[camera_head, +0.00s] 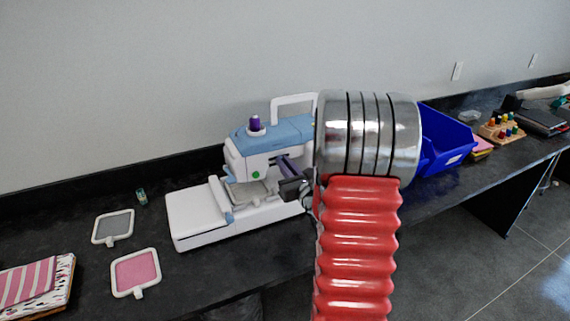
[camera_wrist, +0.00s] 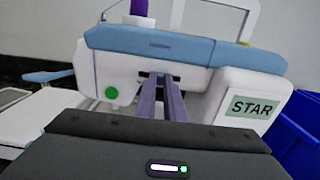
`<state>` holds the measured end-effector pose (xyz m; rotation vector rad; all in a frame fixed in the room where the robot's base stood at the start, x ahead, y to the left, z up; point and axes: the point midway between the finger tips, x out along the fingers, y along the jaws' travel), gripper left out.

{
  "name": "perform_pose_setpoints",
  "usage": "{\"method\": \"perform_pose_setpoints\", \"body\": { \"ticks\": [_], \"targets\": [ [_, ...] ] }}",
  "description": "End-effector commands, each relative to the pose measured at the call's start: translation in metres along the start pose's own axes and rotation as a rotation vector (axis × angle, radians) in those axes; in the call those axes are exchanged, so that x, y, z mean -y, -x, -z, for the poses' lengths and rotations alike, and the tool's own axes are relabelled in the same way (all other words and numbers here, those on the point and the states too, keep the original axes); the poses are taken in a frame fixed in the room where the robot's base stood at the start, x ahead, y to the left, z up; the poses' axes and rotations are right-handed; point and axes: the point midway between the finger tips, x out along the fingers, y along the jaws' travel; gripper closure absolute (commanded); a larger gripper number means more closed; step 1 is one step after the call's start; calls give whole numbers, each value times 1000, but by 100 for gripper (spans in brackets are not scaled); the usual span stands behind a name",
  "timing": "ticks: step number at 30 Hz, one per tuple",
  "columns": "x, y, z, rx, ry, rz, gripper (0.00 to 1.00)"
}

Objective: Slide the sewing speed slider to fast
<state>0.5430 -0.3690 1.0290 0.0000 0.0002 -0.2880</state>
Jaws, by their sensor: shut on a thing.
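The white and light-blue sewing machine (camera_head: 272,135) stands on the dark counter; its front also fills the wrist view (camera_wrist: 215,84). My gripper (camera_wrist: 161,76) has its two purple-grey fingers close together, with the tips at the machine's front panel under the blue top. It also shows in the head view (camera_head: 280,161), partly behind my arm. The gripper is shut on the sewing speed slider. The slider's knob is hidden by the fingertips, and only bits of a dark slot show beside them. The slider's exact position along its slot cannot be told.
A green round button (camera_wrist: 111,93) is left of the fingers and a label reading STAR (camera_wrist: 252,108) is right. A blue bin (camera_head: 446,142) stands right of the machine. Two hoops, one grey (camera_head: 113,227) and one pink (camera_head: 135,272), lie left. The space above the machine is clear.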

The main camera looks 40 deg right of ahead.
Motion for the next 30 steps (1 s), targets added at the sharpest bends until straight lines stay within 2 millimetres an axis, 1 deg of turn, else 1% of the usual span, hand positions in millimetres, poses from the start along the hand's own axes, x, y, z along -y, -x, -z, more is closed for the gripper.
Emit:
{"method": "perform_pose_setpoints", "body": {
  "ticks": [15,17,24,30],
  "targets": [
    [0,0,0,0,0,-1,100],
    [4,0,0,0,0,0,100],
    [28,0,0,1,0,0,100],
    [34,0,0,0,-1,0,100]
  ]
}}
